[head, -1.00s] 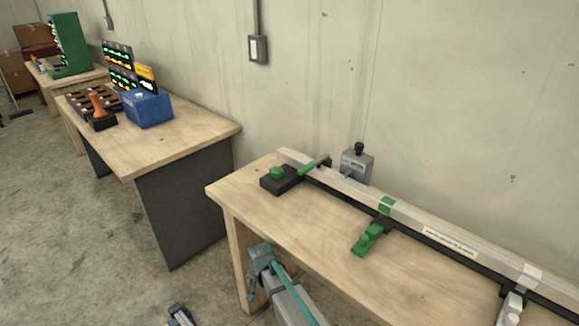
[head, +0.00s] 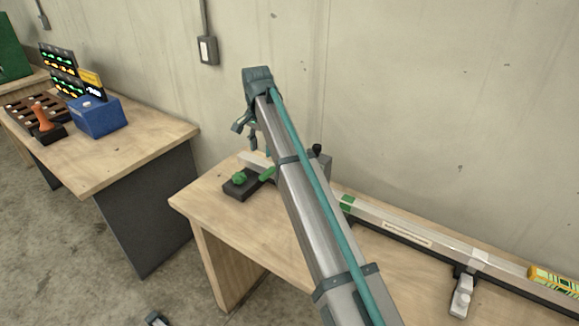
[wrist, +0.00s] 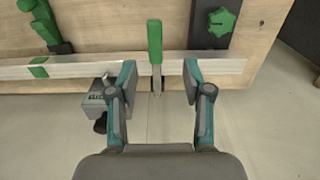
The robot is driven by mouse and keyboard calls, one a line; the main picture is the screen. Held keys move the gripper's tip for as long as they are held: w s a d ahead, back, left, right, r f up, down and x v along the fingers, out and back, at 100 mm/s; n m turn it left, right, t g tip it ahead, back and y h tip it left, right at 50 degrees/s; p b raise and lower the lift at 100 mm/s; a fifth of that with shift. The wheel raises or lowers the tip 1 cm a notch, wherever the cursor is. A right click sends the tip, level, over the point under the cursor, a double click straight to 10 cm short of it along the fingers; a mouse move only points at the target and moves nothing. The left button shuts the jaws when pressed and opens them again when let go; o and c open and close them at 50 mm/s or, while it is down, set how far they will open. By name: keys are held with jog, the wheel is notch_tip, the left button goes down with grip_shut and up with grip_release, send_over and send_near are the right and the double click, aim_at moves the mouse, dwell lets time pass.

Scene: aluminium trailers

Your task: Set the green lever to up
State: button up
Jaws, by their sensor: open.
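The green lever (head: 267,173) lies across the left end of the aluminium bar (head: 375,217) on the near workbench. In the wrist view the lever (wrist: 154,42) shows as a long green handle crossing the bar (wrist: 110,63), with its lower end near a dark pivot. My gripper (wrist: 160,78) is open and empty, its two fingers on either side of the lever's lower end, apart from it. In the head view my gripper (head: 246,135) hangs above the left end of the bench; my arm hides part of the bar. How far above the lever it is I cannot tell exactly.
A green knob (wrist: 222,20) on a black block is right of the lever in the wrist view. A grey box (wrist: 95,97) with a black knob sits close to the left finger. A green clamp (wrist: 42,22) is further left. Bare wall (head: 400,90) stands behind the bench.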

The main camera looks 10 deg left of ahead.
aim_at(267, 172)
jog(key=f+p, duration=0.1)
jog(key=f, duration=0.2)
jog(key=f+p, duration=0.1)
jog(key=f, duration=0.2)
jog(key=d+f+p, duration=0.1)
jog(key=f, duration=0.2)
jog(key=shift+w+f, duration=0.25)
grip_shut()
